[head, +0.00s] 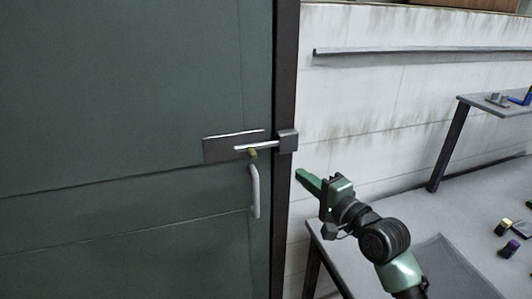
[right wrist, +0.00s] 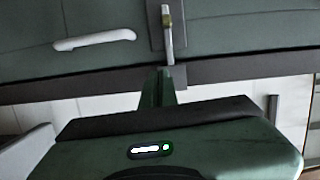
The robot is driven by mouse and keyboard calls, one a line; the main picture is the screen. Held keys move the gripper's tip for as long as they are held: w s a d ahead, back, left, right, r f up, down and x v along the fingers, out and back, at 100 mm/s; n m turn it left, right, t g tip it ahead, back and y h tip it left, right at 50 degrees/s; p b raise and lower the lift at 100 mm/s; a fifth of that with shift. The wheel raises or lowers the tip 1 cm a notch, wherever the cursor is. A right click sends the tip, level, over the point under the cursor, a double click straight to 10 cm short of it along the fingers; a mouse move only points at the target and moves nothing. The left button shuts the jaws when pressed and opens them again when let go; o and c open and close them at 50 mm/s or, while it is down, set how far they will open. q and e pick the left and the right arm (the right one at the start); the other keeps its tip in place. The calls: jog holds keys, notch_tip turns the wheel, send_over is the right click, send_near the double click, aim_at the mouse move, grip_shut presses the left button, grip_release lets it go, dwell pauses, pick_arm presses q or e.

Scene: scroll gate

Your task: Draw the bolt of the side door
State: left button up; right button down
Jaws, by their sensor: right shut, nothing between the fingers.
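The dark green side door (head: 120,90) fills the left of the head view. Its bolt (head: 258,147) is a pale bar on a grey plate (head: 222,148), with a small brass-coloured knob (head: 252,154). The bar's right end reaches into a grey keeper (head: 288,141) on the dark door post. In the right wrist view the bolt (right wrist: 168,45) shows just beyond my fingers. My right gripper (head: 302,176) is shut and empty, right of the post and a little below the keeper. It shows in the right wrist view (right wrist: 163,74), apart from the knob. My left gripper is not in view.
A white door handle (head: 255,190) sits below the bolt. A white wall with a grey rail (head: 420,50) stands to the right. A grey table (head: 440,225) with several small blocks and a raised shelf (head: 505,108) lie right of my arm.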

aim_at(256, 148)
jog(key=shift+a+r+y, duration=0.1)
jog(key=shift+r+y, duration=0.2)
jog(key=shift+r, duration=0.6)
jog(key=p+x, duration=0.2)
jog(key=x, duration=0.7)
jog(key=shift+w+a+r, duration=0.15)
jog(key=shift+w+r, duration=0.05)
jog(key=shift+w, duration=0.15)
jog(key=a+p, duration=0.2)
jog(key=a, duration=0.1)
jog(key=shift+s, duration=0.35)
jog(key=shift+s+a+p, duration=0.2)
jog(key=shift+a+p, duration=0.1)
jog(key=shift+a, duration=0.2)
jog(key=shift+f, duration=0.2)
